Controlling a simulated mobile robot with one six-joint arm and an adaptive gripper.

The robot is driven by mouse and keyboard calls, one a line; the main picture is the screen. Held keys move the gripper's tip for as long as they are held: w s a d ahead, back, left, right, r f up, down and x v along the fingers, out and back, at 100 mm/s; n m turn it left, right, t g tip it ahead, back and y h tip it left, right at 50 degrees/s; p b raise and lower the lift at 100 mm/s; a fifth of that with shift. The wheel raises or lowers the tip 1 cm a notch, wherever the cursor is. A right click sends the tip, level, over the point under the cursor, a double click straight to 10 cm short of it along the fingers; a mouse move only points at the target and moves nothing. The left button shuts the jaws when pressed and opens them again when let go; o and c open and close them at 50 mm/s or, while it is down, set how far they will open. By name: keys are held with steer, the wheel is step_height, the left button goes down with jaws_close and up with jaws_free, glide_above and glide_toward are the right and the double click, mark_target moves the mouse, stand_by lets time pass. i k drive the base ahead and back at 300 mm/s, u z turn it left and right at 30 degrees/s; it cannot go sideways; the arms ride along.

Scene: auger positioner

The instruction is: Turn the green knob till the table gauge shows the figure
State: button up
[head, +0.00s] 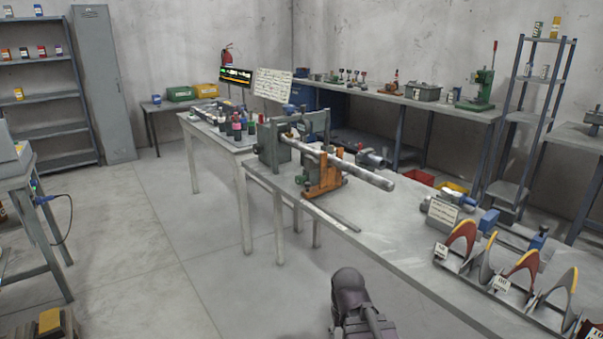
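The positioner stands on the grey metal table, with a grey housing (272,152) at its left end. A long steel shaft (365,177) runs from it toward the right and rests over an orange support (322,177). Part of my dark arm shows at the bottom centre, in front of the table's near edge. My gripper cannot be seen in this view.
Several bottles (237,130) stand on the table behind.

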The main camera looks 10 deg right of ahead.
mark_target(299, 179)
steer(key=k, duration=1.3)
steer(key=u, duration=0.45)
steer(key=i, duration=2.1)
steer(key=z, duration=0.65)
